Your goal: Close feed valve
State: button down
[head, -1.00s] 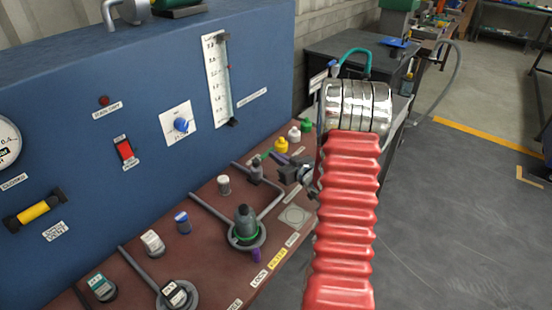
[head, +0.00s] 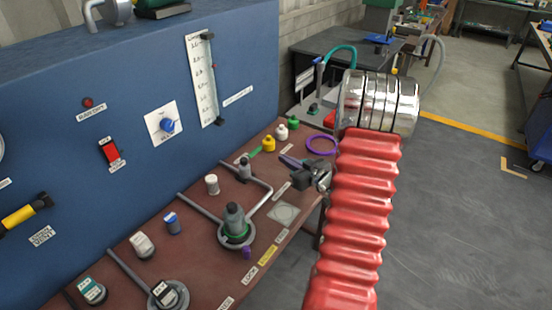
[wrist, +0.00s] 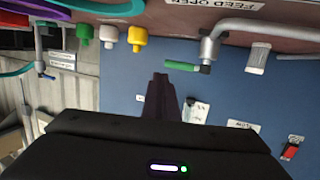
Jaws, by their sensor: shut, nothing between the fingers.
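The feed valve (head: 245,167) is a grey fitting on the pipe at the back of the bench, with a green-tipped lever (head: 255,152) pointing toward the back right. The valve (wrist: 211,45) and its green lever (wrist: 182,64) also show in the upside-down wrist view, the lever lying sideways to the left. My gripper (head: 284,160) is shut and empty, to the right of the lever and apart from it. In the wrist view the shut fingers (wrist: 160,80) point up, left of and below the lever. A label reading "FEED OPEN" (wrist: 253,5) is at the top there.
Yellow (head: 268,144), white (head: 282,132) and green (head: 293,122) knobs stand on the back right of the bench, near a purple ring (head: 321,145). The blue panel (head: 75,150) rises behind.

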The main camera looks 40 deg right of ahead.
jog(key=shift+s+d+r, duration=0.15)
jog(key=shift+s+d, duration=0.05)
jog(key=shift+s, duration=0.5)
jog(key=shift+s+d+r, duration=0.15)
jog(key=shift+s, duration=0.5)
jog(key=shift+s+d+r, duration=0.15)
jog(key=shift+s+d, duration=0.05)
jog(key=shift+s, duration=0.5)
jog(key=shift+w+r, duration=0.1)
jog(key=w+a+r+g+h, duration=0.3)
jog(key=w+a+r, duration=0.2)
jog(key=r, duration=0.3)
jog(key=s+a+r+g+h, duration=0.1)
jog(key=s+a+r+g, duration=0.1)
jog(key=a+r, duration=0.6)
jog(key=s+a+g+y, duration=0.2)
jog(key=s+a, duration=0.8)
jog(key=a, duration=0.3)
jog(key=s+a+g+y, duration=0.2)
jog(key=s+a+g, duration=0.1)
jog(key=s+a, duration=0.7)
jog(key=a, duration=0.3)
jog(key=shift+s+r+n+y, duration=0.2)
jog(key=shift+r+n+y, duration=0.1)
jog(key=shift+y, duration=0.1)
